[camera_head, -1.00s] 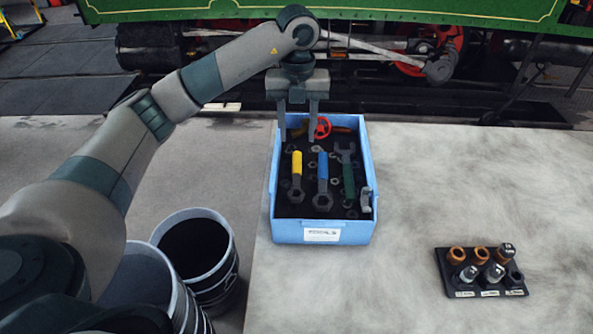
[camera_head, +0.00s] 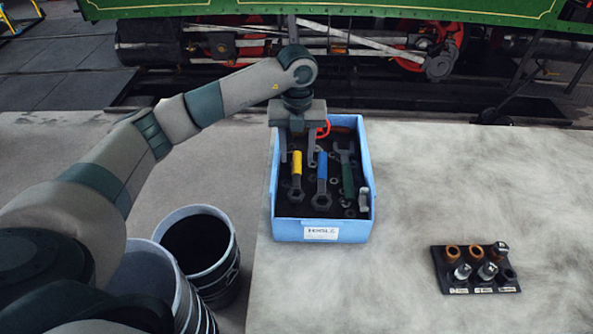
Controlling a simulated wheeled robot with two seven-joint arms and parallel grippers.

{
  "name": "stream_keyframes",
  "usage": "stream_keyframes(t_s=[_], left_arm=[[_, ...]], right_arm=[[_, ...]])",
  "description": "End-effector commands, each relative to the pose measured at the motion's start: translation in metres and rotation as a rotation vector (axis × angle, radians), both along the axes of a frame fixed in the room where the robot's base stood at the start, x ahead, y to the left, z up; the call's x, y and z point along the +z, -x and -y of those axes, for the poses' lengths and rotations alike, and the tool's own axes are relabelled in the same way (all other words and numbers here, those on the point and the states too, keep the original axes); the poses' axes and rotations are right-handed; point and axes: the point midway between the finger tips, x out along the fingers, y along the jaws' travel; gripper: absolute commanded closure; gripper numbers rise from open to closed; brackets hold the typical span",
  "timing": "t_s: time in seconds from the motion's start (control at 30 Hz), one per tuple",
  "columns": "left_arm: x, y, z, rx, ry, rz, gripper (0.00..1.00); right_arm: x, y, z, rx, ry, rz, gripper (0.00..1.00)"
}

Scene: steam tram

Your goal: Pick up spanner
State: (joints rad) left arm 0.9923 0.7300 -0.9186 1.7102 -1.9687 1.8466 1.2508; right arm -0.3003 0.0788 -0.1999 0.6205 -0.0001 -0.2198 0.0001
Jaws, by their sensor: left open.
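A blue tool box (camera_head: 321,231) stands on the grey table. Inside lie a spanner with a yellow handle (camera_head: 297,163), one with a blue handle (camera_head: 322,167) and one with a green handle (camera_head: 348,181) whose grey open jaw points to the back. My left gripper (camera_head: 297,160) is over the back left part of the box, pointing down, its fingers apart and empty. The fingers are close to the yellow handle's far end; I cannot tell whether they touch anything. The gripper partly hides a red wheel-shaped part (camera_head: 323,129). My right gripper is not in view.
A black rack (camera_head: 474,270) with several sockets sits at the right on the table. Two buckets (camera_head: 209,285) stand at the lower left, beside the table. A green steam tram (camera_head: 400,15) is behind. The table between box and rack is clear.

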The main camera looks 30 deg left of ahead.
Motion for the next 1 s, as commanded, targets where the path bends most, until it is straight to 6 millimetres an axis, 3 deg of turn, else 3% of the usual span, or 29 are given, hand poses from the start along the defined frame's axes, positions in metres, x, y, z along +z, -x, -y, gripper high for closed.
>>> stream_keyframes(t_s=[0.17,0.4,0.87,1.0], left_arm=[[-0.016,0.005,0.0,0.001,-0.002,-0.004,0.57],[-0.038,0.004,0.0,0.001,-0.001,0.0,0.57],[-0.039,0.003,0.0,0.0,-0.001,0.0,0.57],[-0.039,0.003,0.0,0.0,-0.001,0.0,0.91]], right_arm=[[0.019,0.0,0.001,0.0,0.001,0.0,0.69],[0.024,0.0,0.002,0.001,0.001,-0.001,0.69],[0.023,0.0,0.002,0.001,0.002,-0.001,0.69],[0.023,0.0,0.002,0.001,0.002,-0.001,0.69]])
